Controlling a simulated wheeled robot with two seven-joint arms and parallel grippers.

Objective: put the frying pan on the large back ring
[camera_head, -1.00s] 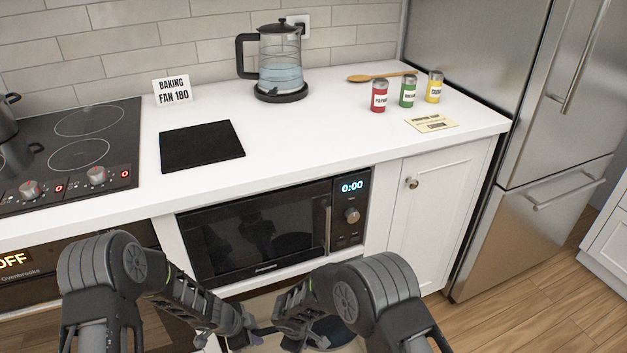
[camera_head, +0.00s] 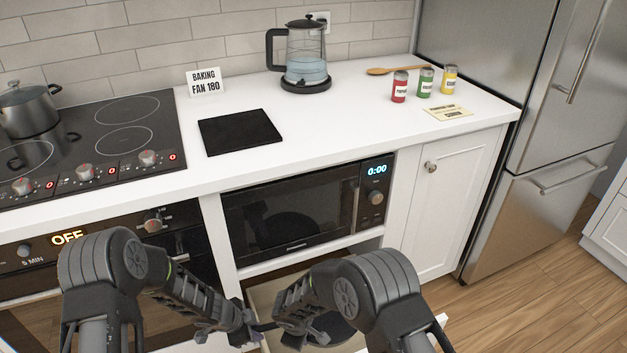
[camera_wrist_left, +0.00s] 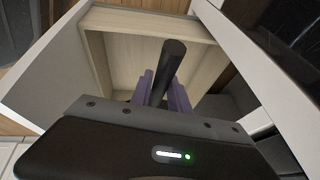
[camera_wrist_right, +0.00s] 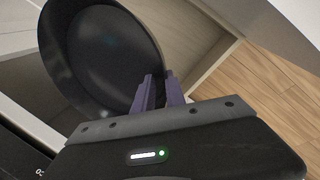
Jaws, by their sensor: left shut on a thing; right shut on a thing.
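The black frying pan (camera_wrist_right: 105,55) is held between both my grippers, low in front of the counter over an open drawer. In the head view the pan (camera_head: 336,332) is mostly hidden behind my right arm. My left gripper (camera_head: 246,334) is shut on its dark handle (camera_wrist_left: 173,62). My right gripper (camera_wrist_right: 160,92) is shut on the pan's rim; it also shows in the head view (camera_head: 290,337). The large back ring (camera_head: 127,110) is the bare back right ring on the black hob (camera_head: 75,118), up and left of my grippers.
A steel pot (camera_head: 28,110) stands at the hob's back left. A smaller ring (camera_head: 123,140) in front is bare. A black mat (camera_head: 240,132), a sign (camera_head: 205,82) and a kettle (camera_head: 306,58) are on the counter. The open drawer (camera_wrist_left: 125,55) lies below.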

